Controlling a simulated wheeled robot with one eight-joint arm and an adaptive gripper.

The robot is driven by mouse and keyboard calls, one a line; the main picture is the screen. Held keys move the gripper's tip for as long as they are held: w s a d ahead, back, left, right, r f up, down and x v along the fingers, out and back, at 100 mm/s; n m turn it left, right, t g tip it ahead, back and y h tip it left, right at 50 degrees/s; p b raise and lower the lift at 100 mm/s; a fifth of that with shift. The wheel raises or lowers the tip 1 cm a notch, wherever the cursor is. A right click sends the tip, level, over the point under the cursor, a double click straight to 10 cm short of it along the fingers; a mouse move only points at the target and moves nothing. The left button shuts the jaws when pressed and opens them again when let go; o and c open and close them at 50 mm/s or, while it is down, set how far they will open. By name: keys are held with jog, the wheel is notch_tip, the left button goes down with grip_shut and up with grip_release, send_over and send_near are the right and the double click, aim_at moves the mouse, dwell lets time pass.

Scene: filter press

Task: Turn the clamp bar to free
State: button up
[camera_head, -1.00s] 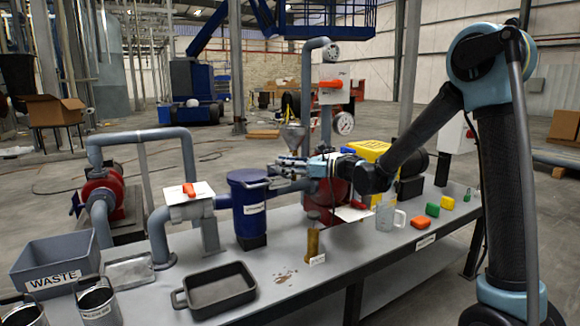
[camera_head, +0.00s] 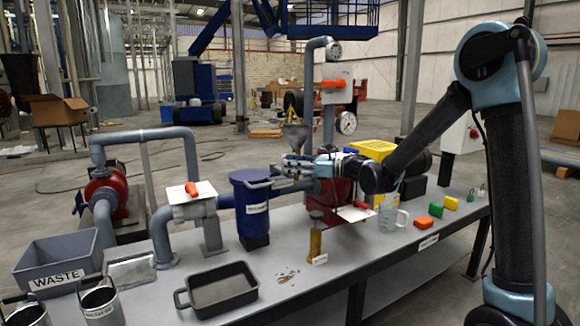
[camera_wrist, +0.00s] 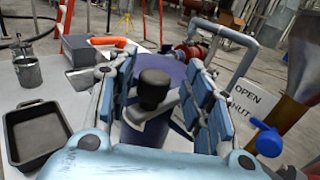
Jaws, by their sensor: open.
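The blue filter vessel (camera_head: 252,212) stands on the bench, with the grey clamp bar (camera_head: 266,184) across its lid and jutting right toward my gripper. In the wrist view a black knob (camera_wrist: 154,87) on the bar's end stands between my light-blue fingers. The bar (camera_wrist: 172,101) passes behind the knob, and the vessel's blue lid (camera_wrist: 170,68) lies beyond. My gripper (camera_wrist: 160,98) is open around the knob, with gaps visible on both sides. In the head view my gripper (camera_head: 292,167) is at the bar's right end; contact there is too small to tell.
An orange-handled valve (camera_head: 192,190) stands left of the vessel. A black tray (camera_head: 218,290) and a brass cylinder (camera_head: 315,243) are in front. A funnel (camera_head: 295,137) rises behind my gripper. A blue valve handle (camera_wrist: 265,141) is close to my right finger in the wrist view.

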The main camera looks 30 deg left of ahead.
jog(key=w+d, duration=0.2)
jog(key=d, duration=0.9)
jog(key=shift+w, duration=0.15)
jog(key=shift+d, duration=0.1)
